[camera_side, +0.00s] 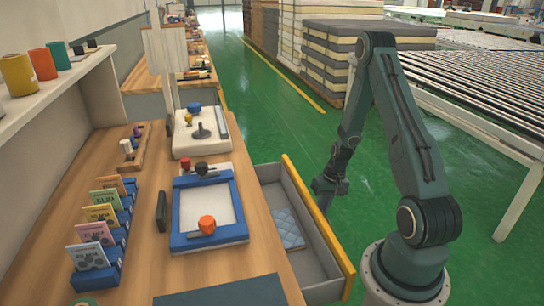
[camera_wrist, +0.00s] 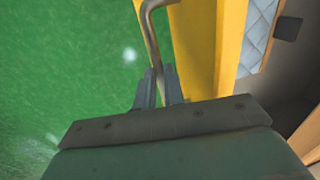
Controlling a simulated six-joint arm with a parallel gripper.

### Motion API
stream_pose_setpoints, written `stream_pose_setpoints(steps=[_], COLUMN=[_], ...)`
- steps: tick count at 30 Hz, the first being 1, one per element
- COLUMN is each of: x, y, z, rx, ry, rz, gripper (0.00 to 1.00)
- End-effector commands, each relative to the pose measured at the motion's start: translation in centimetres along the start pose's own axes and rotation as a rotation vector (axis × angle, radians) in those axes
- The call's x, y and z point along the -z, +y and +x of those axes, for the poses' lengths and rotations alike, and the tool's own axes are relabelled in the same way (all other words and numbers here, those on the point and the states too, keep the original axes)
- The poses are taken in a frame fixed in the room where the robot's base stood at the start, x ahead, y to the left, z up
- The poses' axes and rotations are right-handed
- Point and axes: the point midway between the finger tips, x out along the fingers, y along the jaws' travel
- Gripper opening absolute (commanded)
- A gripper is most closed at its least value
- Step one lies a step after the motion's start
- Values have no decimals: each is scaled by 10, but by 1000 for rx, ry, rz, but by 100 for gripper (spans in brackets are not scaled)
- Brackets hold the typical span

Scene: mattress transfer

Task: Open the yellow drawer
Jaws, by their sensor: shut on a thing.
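The yellow drawer (camera_side: 335,240) stands pulled out from the wooden workbench, with its grey inside showing and a blue quilted pad (camera_side: 288,228) lying in it. In the wrist view its yellow front (camera_wrist: 205,45) runs upright at the middle right. A bent metal handle (camera_wrist: 151,32) is fixed to that front. My gripper (camera_wrist: 160,85) is shut on the handle, its two fingers on either side of the bar. In the side view my gripper (camera_side: 324,190) is beyond the yellow front, and its fingertips are hard to make out.
The wooden bench top (camera_side: 165,255) holds a blue-framed tray (camera_side: 240,215) with an orange knob, a white box with a black knob, and a card rack (camera_side: 95,275). Stacked mattresses (camera_side: 330,60) and a roller conveyor (camera_side: 480,95) stand behind. Green floor is clear beside the drawer.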

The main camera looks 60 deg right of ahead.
Motion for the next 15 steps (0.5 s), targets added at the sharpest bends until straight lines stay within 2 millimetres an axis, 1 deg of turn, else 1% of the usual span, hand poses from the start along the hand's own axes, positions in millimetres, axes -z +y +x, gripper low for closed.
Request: stream_pose_setpoints(steps=[1, 3, 9, 12, 15], x=[2, 2, 1, 1, 0], y=[9, 20, 45, 50, 51], z=[-2, -4, -9, -10, -10], rx=[-1, -1, -1, 0, 0], ry=[5, 5, 5, 5, 5], rz=[5, 4, 2, 1, -1], gripper=[0, 0, 0, 0, 0])
